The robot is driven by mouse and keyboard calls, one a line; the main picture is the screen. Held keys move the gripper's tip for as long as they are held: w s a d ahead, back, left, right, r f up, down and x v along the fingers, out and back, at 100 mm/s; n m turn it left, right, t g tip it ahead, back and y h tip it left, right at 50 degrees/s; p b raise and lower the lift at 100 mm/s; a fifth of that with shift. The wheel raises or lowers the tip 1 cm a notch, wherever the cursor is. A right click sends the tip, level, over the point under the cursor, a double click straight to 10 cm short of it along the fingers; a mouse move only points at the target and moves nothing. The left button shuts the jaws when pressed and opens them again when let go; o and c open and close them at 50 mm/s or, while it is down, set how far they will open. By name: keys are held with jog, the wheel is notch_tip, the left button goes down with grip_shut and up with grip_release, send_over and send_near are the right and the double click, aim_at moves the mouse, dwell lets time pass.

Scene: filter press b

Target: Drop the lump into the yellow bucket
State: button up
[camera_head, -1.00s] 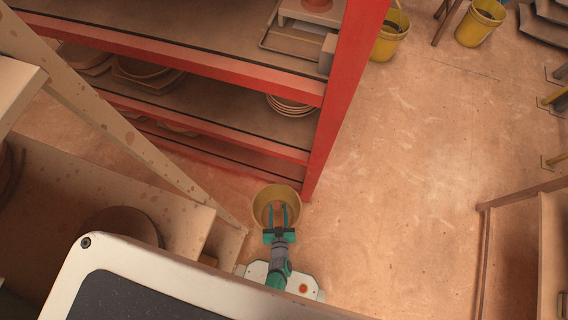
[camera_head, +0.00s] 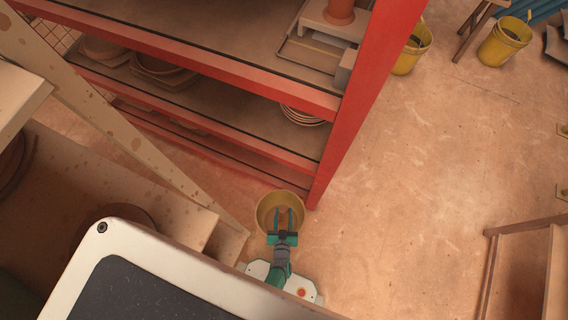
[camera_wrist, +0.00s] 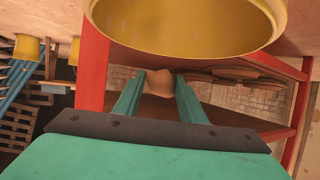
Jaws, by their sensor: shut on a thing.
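The lump (camera_wrist: 159,83) is a small tan-brown piece between the tips of my gripper's two teal fingers in the wrist view. My gripper (camera_wrist: 158,86) is shut on it. In the head view my gripper (camera_head: 284,213) overlaps the near part of a yellow bucket (camera_head: 263,208) on the floor, beside the foot of the red shelf. The bucket fills the top of the wrist view (camera_wrist: 180,25), with its curved rim close to the fingertips and the lump. I cannot tell the exact height of the lump relative to the rim. The lump is hard to make out in the head view.
A red shelf (camera_head: 352,120) with plates stands just behind the bucket. Pale wooden boards (camera_head: 150,150) stand at left. Other yellow buckets (camera_head: 410,55) (camera_head: 503,42) stand farther back. A wooden frame (camera_head: 520,232) is at right. The floor between is clear.

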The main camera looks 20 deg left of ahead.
jog(key=shift+w+d+f, duration=0.1)
jog(key=shift+w+f, duration=0.05)
jog(key=shift+f, duration=0.1)
jog(key=o, duration=1.2)
jog(key=shift+s, duration=0.2)
jog(key=shift+v, duration=5.35)
